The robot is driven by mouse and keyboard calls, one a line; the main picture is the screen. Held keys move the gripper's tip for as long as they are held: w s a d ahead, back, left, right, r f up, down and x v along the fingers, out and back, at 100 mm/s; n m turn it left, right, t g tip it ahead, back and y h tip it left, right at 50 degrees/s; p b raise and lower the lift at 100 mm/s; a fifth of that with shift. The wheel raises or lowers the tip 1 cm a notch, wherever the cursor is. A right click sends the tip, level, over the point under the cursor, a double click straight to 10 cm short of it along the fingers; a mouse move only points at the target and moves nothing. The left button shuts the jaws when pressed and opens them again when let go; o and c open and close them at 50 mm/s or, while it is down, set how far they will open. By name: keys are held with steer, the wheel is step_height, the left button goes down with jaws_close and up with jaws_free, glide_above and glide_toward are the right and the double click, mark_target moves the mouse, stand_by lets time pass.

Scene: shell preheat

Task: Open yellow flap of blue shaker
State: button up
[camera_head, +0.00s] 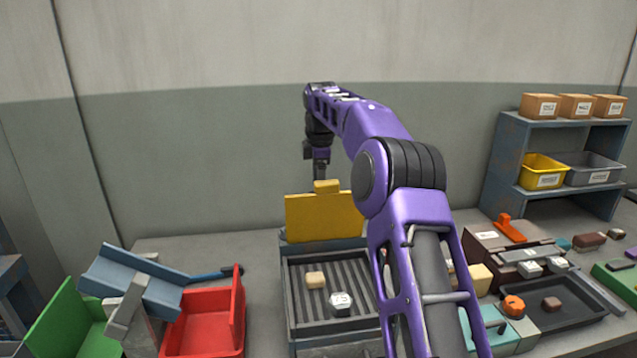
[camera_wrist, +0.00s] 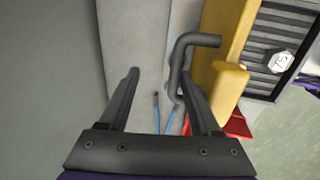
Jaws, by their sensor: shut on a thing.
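The blue shaker (camera_head: 291,243) stands on the table, with a dark ridged tray inside. Its yellow flap (camera_head: 322,222) stands upright at the back edge, with a yellow block on its top. The flap (camera_wrist: 228,85) also shows in the wrist view, to the right of my fingers. My gripper (camera_head: 318,168) is just above and behind the flap's top, pointing down. A grey bent bar (camera_wrist: 181,62) shows at my right finger and turns toward the flap; my gripper is shut on it, though the contact itself is partly hidden.
A tan block (camera_head: 316,279) and a white numbered nut (camera_head: 340,304) lie in the shaker. A red bin (camera_head: 205,335) and a blue chute (camera_head: 130,280) stand to the left. My arm hides the shaker's right side. The wall is close behind.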

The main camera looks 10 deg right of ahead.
steer(key=shift+w+d+f, duration=0.1)
steer(key=shift+f, duration=0.5)
steer(key=v, duration=1.3)
steer(key=shift+r, duration=0.1)
